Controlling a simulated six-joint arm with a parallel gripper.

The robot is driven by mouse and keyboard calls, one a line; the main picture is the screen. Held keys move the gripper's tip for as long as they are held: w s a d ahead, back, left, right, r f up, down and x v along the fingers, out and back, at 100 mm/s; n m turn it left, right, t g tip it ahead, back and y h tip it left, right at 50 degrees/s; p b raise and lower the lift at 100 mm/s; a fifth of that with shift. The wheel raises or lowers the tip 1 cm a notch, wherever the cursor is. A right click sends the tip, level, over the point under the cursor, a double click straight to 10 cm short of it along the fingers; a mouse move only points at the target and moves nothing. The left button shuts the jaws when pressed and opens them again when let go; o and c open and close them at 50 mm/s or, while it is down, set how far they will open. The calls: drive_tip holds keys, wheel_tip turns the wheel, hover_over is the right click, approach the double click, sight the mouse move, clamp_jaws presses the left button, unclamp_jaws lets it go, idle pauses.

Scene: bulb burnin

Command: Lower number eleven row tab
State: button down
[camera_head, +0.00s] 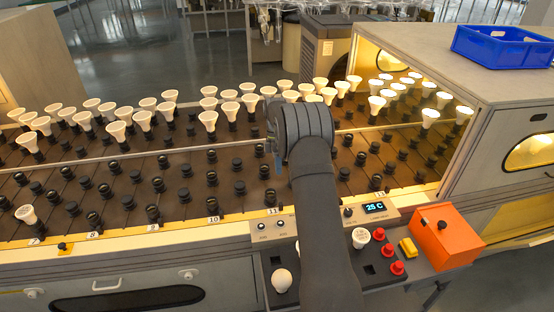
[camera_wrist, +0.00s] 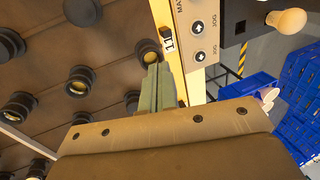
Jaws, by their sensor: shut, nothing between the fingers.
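The number 11 label (camera_head: 272,211) is on the yellow front rail of the rack, left of my arm. It also shows in the wrist view (camera_wrist: 168,45). A small dark tab (camera_wrist: 165,32) sits right beside that label; I cannot tell whether it is up or down. My gripper (camera_wrist: 158,70) is shut and empty, its grey-green fingers pointing at the rail close to the label and a front socket (camera_wrist: 149,52). In the wrist view the fingertips overlap the rail edge; I cannot tell whether they touch. In the head view the fingertips are not clear.
White bulbs (camera_head: 142,120) stand in the back rows; most front sockets are empty. A control box with knobs (camera_head: 275,228) adjoins the rail by label 11. A loose bulb (camera_head: 282,281), red buttons (camera_head: 380,234) and an orange box (camera_head: 444,236) are near my arm.

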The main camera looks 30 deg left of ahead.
drive_tip(key=shift+w+a+r, duration=0.8)
drive_tip(key=shift+w+a, duration=0.1)
drive_tip(key=s+d+f, duration=0.5)
drive_tip(key=s+f, duration=0.1)
drive_tip(key=shift+d, duration=0.4)
drive_tip(key=shift+f, duration=0.6)
drive_tip(key=shift+r, duration=0.1)
